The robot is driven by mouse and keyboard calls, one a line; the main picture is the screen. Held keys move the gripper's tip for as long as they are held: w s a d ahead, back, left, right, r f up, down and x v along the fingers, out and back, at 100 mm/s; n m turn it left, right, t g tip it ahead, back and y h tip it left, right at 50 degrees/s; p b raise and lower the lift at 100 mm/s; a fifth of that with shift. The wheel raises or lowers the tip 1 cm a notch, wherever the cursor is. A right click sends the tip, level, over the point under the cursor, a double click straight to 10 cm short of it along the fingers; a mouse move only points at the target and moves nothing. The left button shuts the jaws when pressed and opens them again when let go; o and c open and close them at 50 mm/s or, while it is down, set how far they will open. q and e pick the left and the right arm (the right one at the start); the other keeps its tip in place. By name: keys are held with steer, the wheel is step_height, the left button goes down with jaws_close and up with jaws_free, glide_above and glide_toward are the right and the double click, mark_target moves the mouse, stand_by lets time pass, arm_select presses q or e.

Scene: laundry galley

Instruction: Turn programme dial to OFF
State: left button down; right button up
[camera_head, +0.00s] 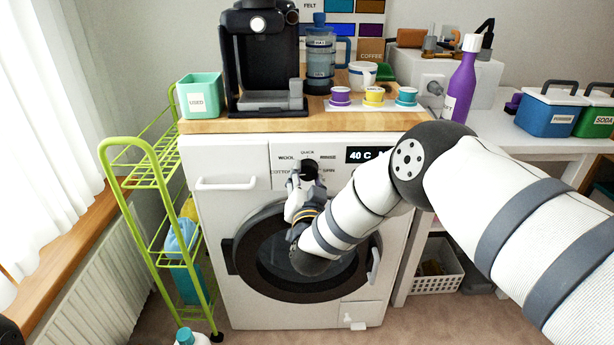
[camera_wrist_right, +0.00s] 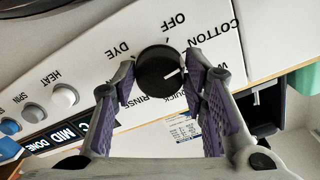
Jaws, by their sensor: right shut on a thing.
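The programme dial (camera_head: 309,167) is a round black knob on the white washing machine's (camera_head: 225,160) front panel, and it also shows in the right wrist view (camera_wrist_right: 158,66). My right gripper (camera_head: 306,179) is shut on the dial, with its purple-padded fingers on either side of it in the right wrist view (camera_wrist_right: 161,72). The dial's white mark points right in that view, towards the right finger, roughly between the COTTON and WOOL side labels. The OFF label (camera_wrist_right: 174,23) lies above the dial there.
A display (camera_head: 368,154) reads 40 C. Heat and spin buttons (camera_wrist_right: 64,95) sit beside the dial. A coffee machine (camera_head: 262,60) and pods stand on the wooden top. A green trolley (camera_head: 150,172) stands close on the left. A purple bottle (camera_head: 462,82) stands right.

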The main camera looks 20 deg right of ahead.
steer(key=n, duration=0.4)
steer(key=shift+d+r+n, duration=0.1)
steer(key=shift+n, duration=0.2)
steer(key=shift+n+p, duration=0.3)
steer(key=shift+n, duration=1.6)
steer(key=shift+d, duration=0.1)
steer(key=o, duration=1.1)
steer(key=shift+o, duration=0.2)
steer(key=v, duration=1.2)
